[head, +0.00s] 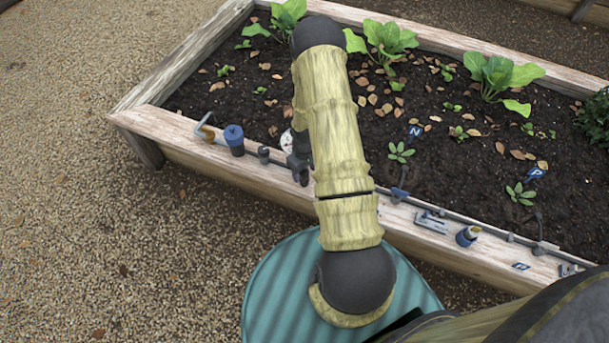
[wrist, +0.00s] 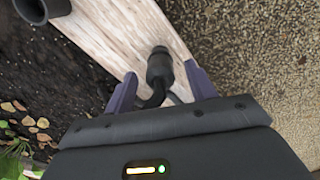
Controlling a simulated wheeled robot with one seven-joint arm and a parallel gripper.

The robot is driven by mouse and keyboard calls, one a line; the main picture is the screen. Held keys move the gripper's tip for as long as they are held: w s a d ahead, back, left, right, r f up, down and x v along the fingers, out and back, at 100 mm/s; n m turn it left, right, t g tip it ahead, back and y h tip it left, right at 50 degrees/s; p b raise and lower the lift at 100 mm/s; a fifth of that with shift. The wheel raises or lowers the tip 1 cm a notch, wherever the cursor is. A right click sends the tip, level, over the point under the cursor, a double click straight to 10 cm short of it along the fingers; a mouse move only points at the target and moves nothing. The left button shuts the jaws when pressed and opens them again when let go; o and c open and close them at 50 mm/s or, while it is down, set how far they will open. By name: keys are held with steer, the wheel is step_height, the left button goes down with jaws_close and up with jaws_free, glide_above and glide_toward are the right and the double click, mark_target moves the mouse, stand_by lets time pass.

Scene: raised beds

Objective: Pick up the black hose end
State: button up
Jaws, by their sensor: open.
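The black hose end (wrist: 159,67) shows in the wrist view, a short dark cylinder with a thinner curved hose running from it back towards my gripper. It lies over the pale wooden ledge of the raised bed (wrist: 112,38). My gripper (wrist: 161,76) is open, with one purple finger on each side of the hose end and a gap to both. I cannot tell whether the fingers are level with it or above it. In the head view, my arm hides much of the gripper, and I cannot make out the hose end clearly there.
A dark open tube (wrist: 40,8) stands at the wrist view's upper left. In the head view, a blue container (head: 234,139) and a small dark fitting (head: 263,155) stand on the ledge left of my gripper. Metal fittings (head: 431,222) lie further right. Plants grow in the soil behind.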

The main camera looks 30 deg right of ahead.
mark_target(304, 171)
steer(key=c, duration=1.1)
step_height(304, 171, up, 10)
steer(key=p, duration=0.2)
steer(key=shift+r, duration=0.15)
steer(key=shift+r+p, duration=1.65)
steer(key=shift+p, duration=0.05)
